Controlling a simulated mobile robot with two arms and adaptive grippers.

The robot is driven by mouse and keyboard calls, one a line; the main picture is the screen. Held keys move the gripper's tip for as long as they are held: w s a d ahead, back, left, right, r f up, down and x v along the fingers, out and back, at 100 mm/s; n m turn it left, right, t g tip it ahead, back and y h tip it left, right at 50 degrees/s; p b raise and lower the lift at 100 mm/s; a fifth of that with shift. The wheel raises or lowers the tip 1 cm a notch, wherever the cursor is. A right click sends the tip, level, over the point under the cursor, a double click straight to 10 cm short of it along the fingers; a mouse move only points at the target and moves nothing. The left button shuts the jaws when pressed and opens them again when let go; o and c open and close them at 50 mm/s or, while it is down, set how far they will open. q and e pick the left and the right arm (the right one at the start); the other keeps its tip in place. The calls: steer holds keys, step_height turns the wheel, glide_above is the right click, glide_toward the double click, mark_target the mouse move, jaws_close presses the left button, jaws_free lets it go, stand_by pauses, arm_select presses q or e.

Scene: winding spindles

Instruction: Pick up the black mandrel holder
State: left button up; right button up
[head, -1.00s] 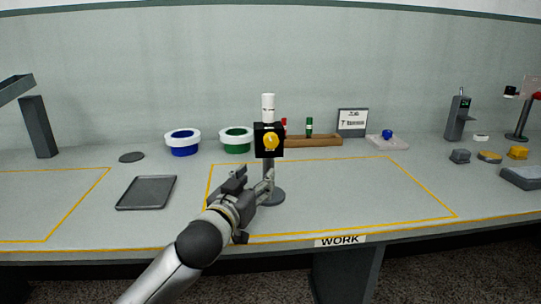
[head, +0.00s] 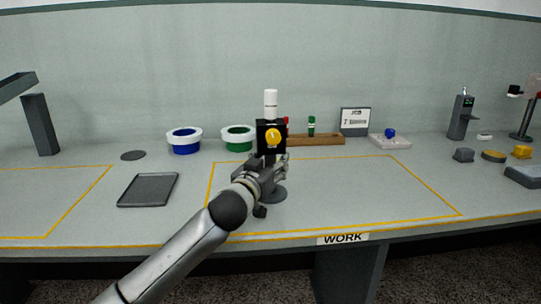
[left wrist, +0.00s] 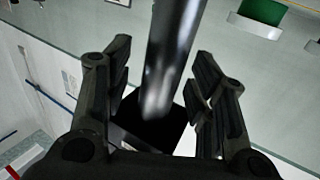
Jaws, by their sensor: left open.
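My left gripper (head: 272,165) is at the post just under the block, partly covering the post. In the left wrist view the open fingers (left wrist: 163,62) stand on either side of the shiny grey post (left wrist: 170,60); gaps show on both sides. A black block (left wrist: 145,128) shows beyond them. My right gripper is not in view.
Blue (head: 185,147) and green (head: 238,145) spools in white rims stand behind left. A wooden rack (head: 318,140) and a small sign (head: 355,121) stand behind right. A dark tray (head: 148,190) lies left. The work area right of the post is clear.

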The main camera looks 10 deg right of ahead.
mark_target(267, 138)
arm_select(q)
jaws_close()
steer(key=shift+r, duration=0.1)
stand_by(0.4)
steer(key=shift+r, duration=0.15)
steer(key=shift+r, duration=0.45)
steer(key=shift+r+p, duration=0.45)
steer(key=shift+r, duration=0.25)
steer(key=s+r, duration=0.1)
steer(key=r, duration=0.1)
steer(key=s+r+p, duration=0.1)
steer(key=s+r, duration=0.2)
steer(key=r, duration=0.1)
steer(key=shift+s+a+r+p, duration=0.15)
steer(key=shift+s+r+p, duration=0.05)
steer(key=shift+s+p, duration=0.1)
steer(key=s+a+r+p, duration=0.1)
steer(key=s+r, duration=0.3)
steer(key=s, duration=0.5)
steer(key=shift+s, duration=0.15)
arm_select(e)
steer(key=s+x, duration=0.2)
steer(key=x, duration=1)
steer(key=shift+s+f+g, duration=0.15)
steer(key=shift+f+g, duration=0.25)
